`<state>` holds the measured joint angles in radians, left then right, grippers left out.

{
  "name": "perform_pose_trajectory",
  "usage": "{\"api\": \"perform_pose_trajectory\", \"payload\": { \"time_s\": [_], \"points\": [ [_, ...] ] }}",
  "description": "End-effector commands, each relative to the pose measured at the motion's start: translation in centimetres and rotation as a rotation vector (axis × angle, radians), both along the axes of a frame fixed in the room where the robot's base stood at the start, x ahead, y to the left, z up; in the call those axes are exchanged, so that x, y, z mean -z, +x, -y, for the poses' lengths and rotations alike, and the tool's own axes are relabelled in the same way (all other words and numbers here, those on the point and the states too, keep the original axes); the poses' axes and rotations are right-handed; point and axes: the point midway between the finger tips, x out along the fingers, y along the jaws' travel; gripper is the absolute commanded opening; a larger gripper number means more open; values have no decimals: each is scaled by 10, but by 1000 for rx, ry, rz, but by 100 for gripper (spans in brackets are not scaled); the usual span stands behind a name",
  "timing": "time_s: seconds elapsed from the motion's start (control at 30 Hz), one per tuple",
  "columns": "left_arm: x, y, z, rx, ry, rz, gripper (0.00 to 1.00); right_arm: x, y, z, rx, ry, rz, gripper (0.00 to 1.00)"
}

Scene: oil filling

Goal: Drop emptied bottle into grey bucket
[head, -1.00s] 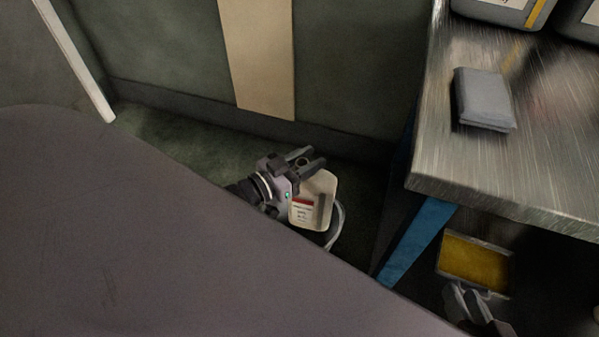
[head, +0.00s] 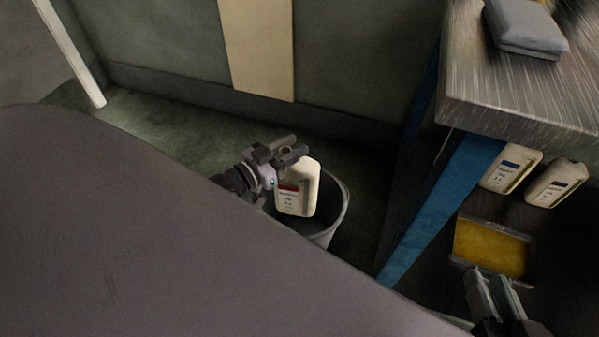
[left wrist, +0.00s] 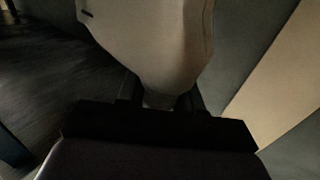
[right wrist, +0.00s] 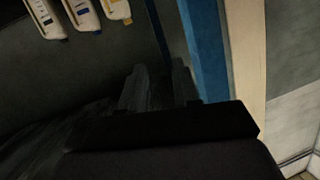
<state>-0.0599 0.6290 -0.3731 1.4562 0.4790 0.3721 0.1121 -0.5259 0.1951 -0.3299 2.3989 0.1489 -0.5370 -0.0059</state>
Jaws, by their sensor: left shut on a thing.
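The cream bottle (head: 297,195) with a red and white label hangs from my left gripper (head: 292,152), which is shut on its top end. In the left wrist view the bottle (left wrist: 155,40) fills the space ahead of the fingers. The grey bucket (head: 338,215) stands on the floor, partly hidden behind the bottle and the grey surface in front. In the head view the bottle overlaps the bucket's opening; I cannot tell how far above the rim it is. My right gripper (head: 493,292) is empty, its fingers apart (right wrist: 160,88).
A metal table (head: 480,100) with a folded grey cloth (head: 525,28) is at right, on a blue leg (head: 435,215). Below it are two cream bottles (head: 510,168) (head: 555,183) and a yellow-filled tray (head: 490,248) near my right gripper. A wall stands behind the bucket.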

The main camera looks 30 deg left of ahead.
Motion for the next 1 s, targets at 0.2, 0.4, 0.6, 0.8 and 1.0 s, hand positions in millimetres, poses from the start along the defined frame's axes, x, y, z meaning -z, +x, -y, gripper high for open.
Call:
{"api": "perform_pose_trajectory", "payload": {
  "time_s": [0.2,0.4,0.6,0.8,1.0],
  "points": [
    [12,0,0,0,-1,1,0,1,-2,6,12,-39,54,31],
    [12,0,0,0,-1,0,0,-2,-3,7,13,-46,63,31],
    [12,0,0,0,-1,0,61,-2,-3,7,13,-45,61,31],
    [12,0,0,0,0,0,65,-2,-3,7,13,-45,61,31],
    [12,-5,-1,0,0,-3,65,-5,-3,7,12,-40,57,31]
  ]
}}
